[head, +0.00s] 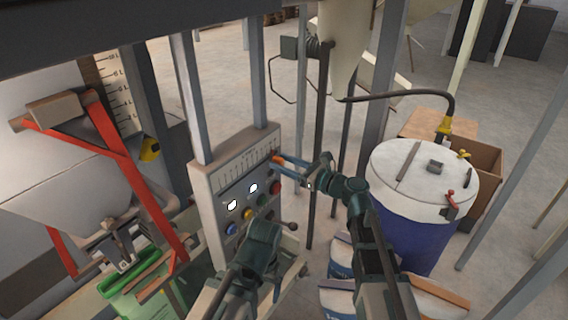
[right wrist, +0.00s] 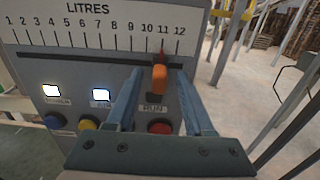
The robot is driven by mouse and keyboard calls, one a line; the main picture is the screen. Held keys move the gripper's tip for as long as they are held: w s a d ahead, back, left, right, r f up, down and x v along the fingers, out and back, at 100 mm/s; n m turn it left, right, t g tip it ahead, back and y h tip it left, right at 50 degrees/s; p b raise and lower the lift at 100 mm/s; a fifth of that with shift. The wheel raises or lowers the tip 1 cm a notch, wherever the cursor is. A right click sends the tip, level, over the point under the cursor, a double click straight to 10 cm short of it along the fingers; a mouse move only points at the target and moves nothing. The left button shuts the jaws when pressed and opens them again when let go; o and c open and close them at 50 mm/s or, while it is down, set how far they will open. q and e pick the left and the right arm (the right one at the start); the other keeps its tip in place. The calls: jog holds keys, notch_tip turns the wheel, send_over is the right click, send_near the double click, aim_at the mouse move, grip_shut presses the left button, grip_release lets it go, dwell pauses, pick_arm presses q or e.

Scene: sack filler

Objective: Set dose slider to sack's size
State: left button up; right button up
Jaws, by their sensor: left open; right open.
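The dose slider's orange knob (right wrist: 159,79) sits near the right end of its slot, its red pointer under about 11 on the LITRES scale (right wrist: 100,30). In the head view the knob (head: 277,158) is at the upper right of the control panel (head: 212,185). My right gripper (right wrist: 160,76) is open, one finger on each side of the knob; contact is not clear. My left gripper (head: 266,230) is low in front of the panel; its fingers are hard to make out. A green sack (head: 140,290) shows under the hopper at lower left; its size marking is not readable.
Lit buttons (head: 232,205) and coloured buttons are below the scale. A red-framed hopper (head: 110,140) stands left. A blue drum (head: 415,215) with a white lid stands right. Filled bags (head: 341,268) lie at the bottom centre. Grey posts flank the panel.

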grip_shut()
dwell(1.4)
